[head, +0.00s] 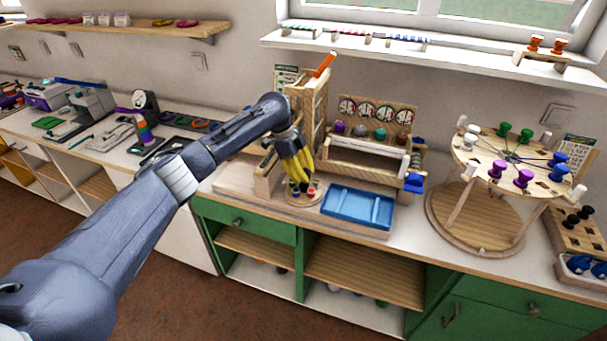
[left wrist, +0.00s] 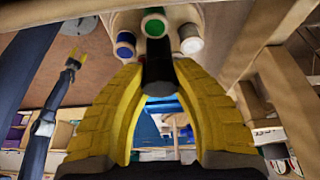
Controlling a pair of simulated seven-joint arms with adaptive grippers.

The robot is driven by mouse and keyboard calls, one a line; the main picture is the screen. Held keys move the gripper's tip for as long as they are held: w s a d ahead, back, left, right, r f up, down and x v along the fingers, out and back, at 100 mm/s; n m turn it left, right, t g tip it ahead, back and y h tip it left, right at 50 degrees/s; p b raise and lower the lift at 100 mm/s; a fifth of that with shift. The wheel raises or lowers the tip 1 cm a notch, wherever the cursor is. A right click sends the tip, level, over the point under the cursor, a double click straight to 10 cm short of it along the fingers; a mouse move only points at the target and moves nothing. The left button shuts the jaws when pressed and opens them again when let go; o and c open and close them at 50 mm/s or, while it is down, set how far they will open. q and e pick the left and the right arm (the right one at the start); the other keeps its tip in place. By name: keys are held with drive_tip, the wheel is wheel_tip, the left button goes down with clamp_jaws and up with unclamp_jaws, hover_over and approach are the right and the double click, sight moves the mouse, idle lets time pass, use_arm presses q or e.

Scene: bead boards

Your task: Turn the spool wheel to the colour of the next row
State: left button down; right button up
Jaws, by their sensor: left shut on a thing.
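The small spool wheel (head: 293,201) sits on the wooden bench base, left of a blue tray, with a few coloured spools on it. My left gripper (head: 303,187) reaches down over it with its yellow fingers. In the left wrist view the fingers (left wrist: 158,75) are shut on a black knob (left wrist: 157,72). Beyond the knob are a blue spool (left wrist: 125,42), a green spool (left wrist: 153,23) and a white spool (left wrist: 190,38). The fingers hide part of the wheel. My right gripper (left wrist: 73,56) is small and far off in the left wrist view.
The blue tray (head: 358,207) lies right of the wheel. A wooden post (head: 312,100) with an orange lever (head: 324,64) stands behind, beside a rack with dials (head: 378,108). A round wooden stand with purple, green and blue spools (head: 466,190) is at the right.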

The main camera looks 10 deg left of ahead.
use_arm(q)
drive_tip(key=shift+d, duration=0.25)
drive_tip(key=c, duration=1.1)
unclamp_jaws()
drive_tip(key=shift+c, duration=0.2)
drive_tip(key=shift+o, duration=1.1)
drive_tip(key=shift+a, duration=0.1)
drive_tip(key=v, duration=1.2)
drive_tip(key=shift+a, duration=0.1)
